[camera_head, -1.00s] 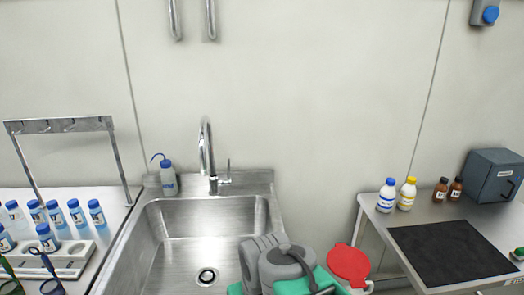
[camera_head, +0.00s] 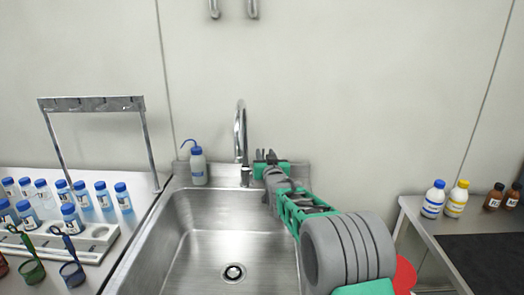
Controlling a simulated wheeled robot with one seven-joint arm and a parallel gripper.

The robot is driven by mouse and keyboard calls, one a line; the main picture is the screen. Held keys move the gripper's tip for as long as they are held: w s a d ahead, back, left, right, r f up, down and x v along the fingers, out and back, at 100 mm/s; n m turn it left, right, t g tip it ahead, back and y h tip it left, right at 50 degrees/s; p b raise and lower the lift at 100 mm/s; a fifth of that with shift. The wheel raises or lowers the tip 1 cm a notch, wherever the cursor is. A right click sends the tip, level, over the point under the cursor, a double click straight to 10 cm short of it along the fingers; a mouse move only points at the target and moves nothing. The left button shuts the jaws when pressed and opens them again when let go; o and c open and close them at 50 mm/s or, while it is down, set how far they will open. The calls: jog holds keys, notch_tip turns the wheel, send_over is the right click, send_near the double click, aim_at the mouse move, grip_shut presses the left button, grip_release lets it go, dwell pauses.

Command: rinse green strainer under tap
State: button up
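The green strainer (camera_head: 32,271) is at the bottom left on the counter, its thin handle slanting up to the left. The chrome tap (camera_head: 240,135) stands at the back of the steel sink (camera_head: 180,240), with its spout arching over the basin. My arm reaches from the lower right over the sink's right side. My gripper (camera_head: 266,156) is just right of the tap's column, far from the strainer. No strainer shows at it. Its fingers are too small and end-on to tell open from shut.
A blue strainer (camera_head: 72,272) is beside the green one, and a red one (camera_head: 3,268) is cut off at the left edge. Blue-capped bottles, a rack and a metal frame (camera_head: 90,104) crowd the left counter. A wash bottle (camera_head: 197,166) stands behind the sink.

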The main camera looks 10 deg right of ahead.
jog(key=w+p, duration=0.1)
jog(key=w, duration=0.5)
jog(key=shift+w, duration=0.1)
grip_shut()
dwell(1.2)
